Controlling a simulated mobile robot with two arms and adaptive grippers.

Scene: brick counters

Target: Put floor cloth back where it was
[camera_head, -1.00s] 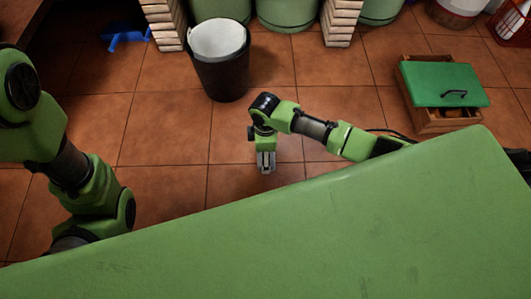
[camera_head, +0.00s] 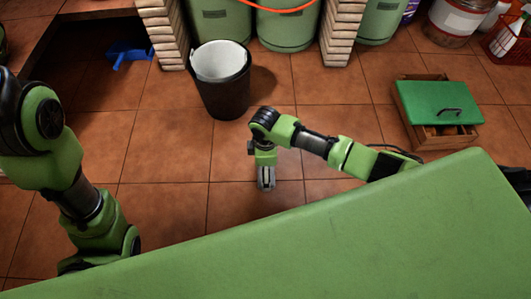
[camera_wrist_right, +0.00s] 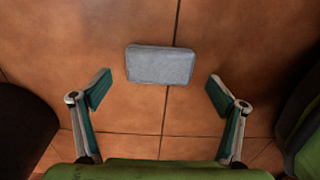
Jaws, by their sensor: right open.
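A grey rectangular folded cloth (camera_wrist_right: 160,65) lies flat on the tiled floor in the right wrist view. My right gripper (camera_wrist_right: 156,86) is open and empty, its two fingers spread wide to either side of the view, with the cloth ahead between them and apart from both. In the head view my right gripper (camera_head: 266,178) points down over the floor in front of the dark bucket; I cannot make out the cloth separately there. My left arm comes in at the left of the head view, and its gripper is hidden.
A dark bucket (camera_head: 224,95) with a whitish top stands behind the right gripper. A wooden crate (camera_head: 447,139) with a green lid (camera_head: 438,101) is at the right. A blue object (camera_head: 130,55) lies at the back left. Brick posts and green containers (camera_head: 288,28) line the back.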

